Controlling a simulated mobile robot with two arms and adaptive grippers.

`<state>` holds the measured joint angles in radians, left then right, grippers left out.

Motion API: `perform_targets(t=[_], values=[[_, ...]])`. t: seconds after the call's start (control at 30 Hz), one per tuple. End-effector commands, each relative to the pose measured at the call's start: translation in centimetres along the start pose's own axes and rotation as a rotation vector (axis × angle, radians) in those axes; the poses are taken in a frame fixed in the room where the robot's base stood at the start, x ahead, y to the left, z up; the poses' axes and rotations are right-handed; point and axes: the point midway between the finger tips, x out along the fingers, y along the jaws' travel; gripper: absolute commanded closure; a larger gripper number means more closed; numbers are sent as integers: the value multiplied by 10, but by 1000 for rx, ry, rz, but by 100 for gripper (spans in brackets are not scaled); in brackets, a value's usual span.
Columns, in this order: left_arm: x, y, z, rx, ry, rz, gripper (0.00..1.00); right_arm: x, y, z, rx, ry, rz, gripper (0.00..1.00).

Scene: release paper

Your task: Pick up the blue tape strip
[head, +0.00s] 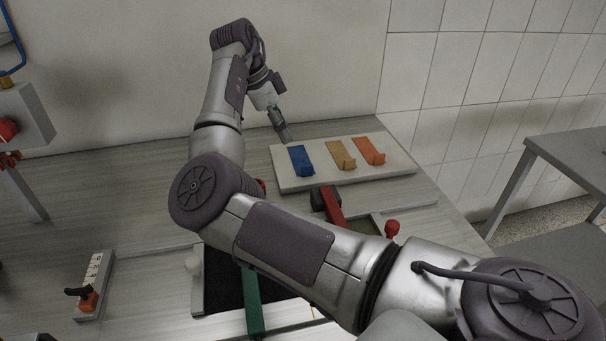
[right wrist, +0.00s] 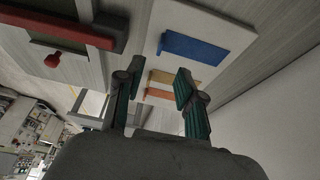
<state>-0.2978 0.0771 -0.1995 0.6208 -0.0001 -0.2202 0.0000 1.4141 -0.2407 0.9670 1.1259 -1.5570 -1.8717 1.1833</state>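The blue tape strip (head: 301,160) lies on a pale board (head: 300,183) at the back of the table, left of a yellow strip (head: 341,155) and an orange strip (head: 369,151). My right gripper (head: 284,134) is above the board's back left corner, close to the blue strip and apart from it. In the right wrist view the blue strip (right wrist: 194,48) lies beyond the fingertips. There my right gripper (right wrist: 156,82) shows its two fingers spread wide with nothing between them. My left gripper is not in view.
A frame with a red bar (head: 333,207), a green bar (head: 252,300) and a red knob (head: 392,228) lies in front of the board, partly hidden by my right arm. A block with an orange clamp (head: 88,300) stands at the lower left. A wall rises behind the board.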

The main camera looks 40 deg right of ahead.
Motion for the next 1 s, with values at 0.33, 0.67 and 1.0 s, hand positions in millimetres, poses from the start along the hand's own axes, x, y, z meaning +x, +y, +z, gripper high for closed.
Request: perform_targets(t=[0.33, 0.67, 1.0], values=[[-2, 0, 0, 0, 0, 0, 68, 64, 1, -1, -1, 0, 4, 62], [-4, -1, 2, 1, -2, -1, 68, 92, 0, -5, 0, 0, 3, 62], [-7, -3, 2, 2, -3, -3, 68, 131, -2, -9, 0, 0, 2, 62]])
